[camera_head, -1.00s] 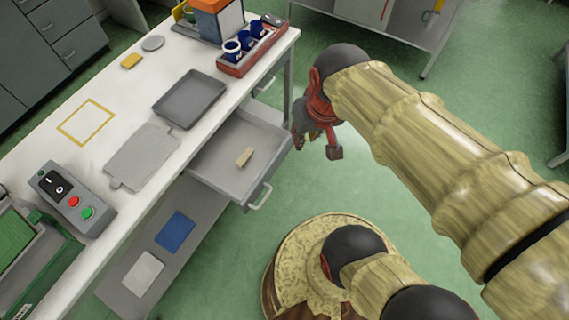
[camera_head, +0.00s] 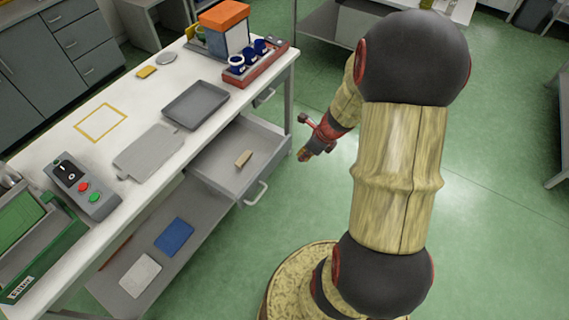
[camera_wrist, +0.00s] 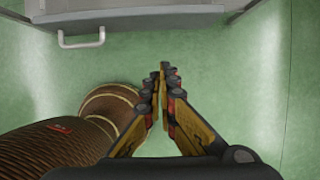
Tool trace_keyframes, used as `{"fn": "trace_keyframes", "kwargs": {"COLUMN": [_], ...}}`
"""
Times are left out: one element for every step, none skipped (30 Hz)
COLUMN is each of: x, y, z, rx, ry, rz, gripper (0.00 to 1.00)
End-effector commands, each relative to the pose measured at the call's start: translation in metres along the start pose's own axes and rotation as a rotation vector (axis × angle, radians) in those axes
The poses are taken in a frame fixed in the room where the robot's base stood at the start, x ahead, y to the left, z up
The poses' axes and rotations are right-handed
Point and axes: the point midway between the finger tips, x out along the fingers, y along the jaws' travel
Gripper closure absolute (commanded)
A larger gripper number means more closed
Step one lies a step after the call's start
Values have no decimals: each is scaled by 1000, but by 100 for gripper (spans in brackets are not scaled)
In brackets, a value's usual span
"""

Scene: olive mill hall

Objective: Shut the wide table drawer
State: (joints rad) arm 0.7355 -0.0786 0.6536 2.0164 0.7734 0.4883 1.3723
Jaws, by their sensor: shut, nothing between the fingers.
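The wide table drawer (camera_head: 221,172) is pulled out from under the white table (camera_head: 152,98). The drawer handle (camera_wrist: 82,40) shows at the upper left there, clear of the fingers.
A grey tray (camera_head: 195,106), a red caddy with blue cups (camera_head: 256,64) and a switch box (camera_head: 79,184) stand on the table. A lower shelf (camera_head: 205,212) holds a blue item (camera_head: 173,236) and a white item (camera_head: 141,275). Green floor (camera_head: 500,150) is open to the right.

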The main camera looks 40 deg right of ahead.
Motion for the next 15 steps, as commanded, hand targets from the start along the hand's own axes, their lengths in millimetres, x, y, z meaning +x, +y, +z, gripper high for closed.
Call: {"fn": "trace_keyframes", "kwargs": {"x": [2, 4, 8, 12, 16, 22, 28, 34, 42, 48, 54, 62, 68, 74, 82], "y": [0, 1, 1, 1, 1, 1, 2, 2, 2, 2, 2, 2, 2, 2, 2], "z": [0, 0, -1, -1, -1, -1, -2, -2, -2, -2, -2, -2, -2, -2, -2], "rx": [8, 11, 12, 11, 10, 9, 9, 9, 8, 8, 8, 8, 6, 6, 6], "ry": [0, 0, 1, 1, 1, 1, 2, 2, 2, 2, 1, 1, 2, 2, 2], "rz": [1, 2, 2, 3, 3, 4, 4, 4, 4, 4, 4, 4, 4, 4, 4], "gripper": [100, 100, 100, 100, 100, 100, 100, 100, 100, 100, 100, 100, 100, 100, 100]}}
